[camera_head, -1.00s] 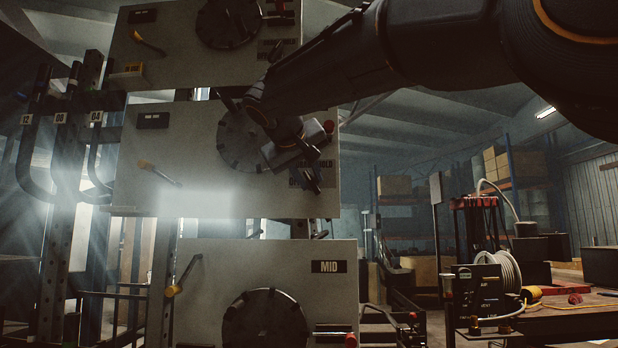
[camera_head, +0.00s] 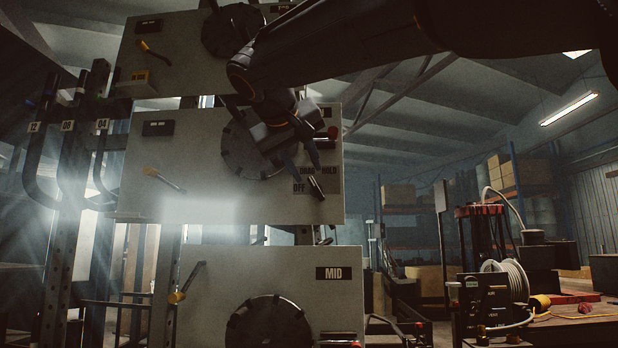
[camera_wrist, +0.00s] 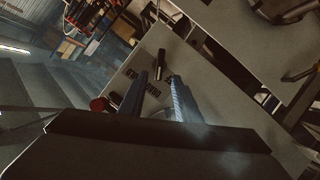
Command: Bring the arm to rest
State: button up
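My gripper (camera_head: 303,164) is in front of the right part of the middle panel (camera_head: 205,200). In the wrist view its two fingers stand apart with nothing held between them (camera_wrist: 159,80). A small dark lever (camera_head: 317,187) sits on the panel just past the fingertips, beside the DRAG, HOLD and OFF lettering; it also shows in the wrist view (camera_wrist: 161,64). A gap between lever and fingers seems visible. My arm reaches in from the upper right and covers part of the round dark dial (camera_head: 240,150).
An upper panel (camera_head: 175,65) and a lower panel marked MID (camera_head: 290,262) stand above and below. Bent dark hooks (camera_head: 72,165) are at left. A hose reel (camera_head: 512,280) and a bench (camera_head: 570,322) stand at right. Open space lies right of the panels.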

jog(key=shift+s+r, duration=0.1)
jog(key=shift+s, duration=0.15)
dwell(0.3)
